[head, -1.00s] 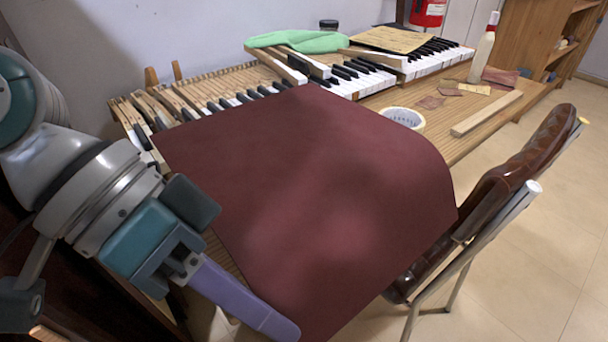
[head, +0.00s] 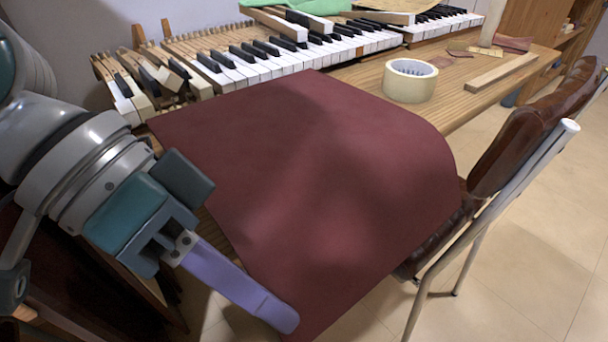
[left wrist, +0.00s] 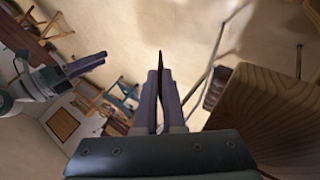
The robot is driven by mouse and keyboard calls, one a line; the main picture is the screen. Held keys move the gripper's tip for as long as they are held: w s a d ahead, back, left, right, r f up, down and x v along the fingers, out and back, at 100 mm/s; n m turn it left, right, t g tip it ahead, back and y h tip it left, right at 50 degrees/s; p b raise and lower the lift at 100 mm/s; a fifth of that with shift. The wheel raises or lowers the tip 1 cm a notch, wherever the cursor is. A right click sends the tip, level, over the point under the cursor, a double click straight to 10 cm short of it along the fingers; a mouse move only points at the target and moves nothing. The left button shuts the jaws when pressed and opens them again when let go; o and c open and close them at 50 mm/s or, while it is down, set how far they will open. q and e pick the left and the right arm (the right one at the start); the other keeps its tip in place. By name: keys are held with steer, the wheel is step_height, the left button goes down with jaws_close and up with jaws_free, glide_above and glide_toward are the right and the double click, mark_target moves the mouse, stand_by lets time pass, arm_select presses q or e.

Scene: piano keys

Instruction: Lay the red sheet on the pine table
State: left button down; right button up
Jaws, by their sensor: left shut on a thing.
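The red sheet (head: 310,190) is a broad dark-red piece, slightly curved at its right edge. My left gripper (head: 283,316) is shut on its near left edge, and the sheet spreads out away from the fingers. In the left wrist view the sheet (left wrist: 160,85) shows as a thin edge between the two purple fingers. The pine table (head: 455,107) lies behind the sheet, which hides its near part; I cannot tell whether they touch. The table's wood also shows in the left wrist view (left wrist: 265,110). My right gripper (left wrist: 85,65) shows small at the left there, its opening unclear.
Piano keys (head: 265,68) line the back of the table. A tape roll (head: 410,83) stands just beyond the sheet, with a wooden strip (head: 502,72) to its right. A brown padded chair (head: 525,130) stands close on the right. Bare table shows between tape and chair.

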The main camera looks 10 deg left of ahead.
arm_select(q)
steer(key=shift+f+b, duration=1.75)
steer(key=shift+f, duration=1.2)
steer(key=c, duration=0.9)
jaws_free()
steer(key=shift+c, duration=0.2)
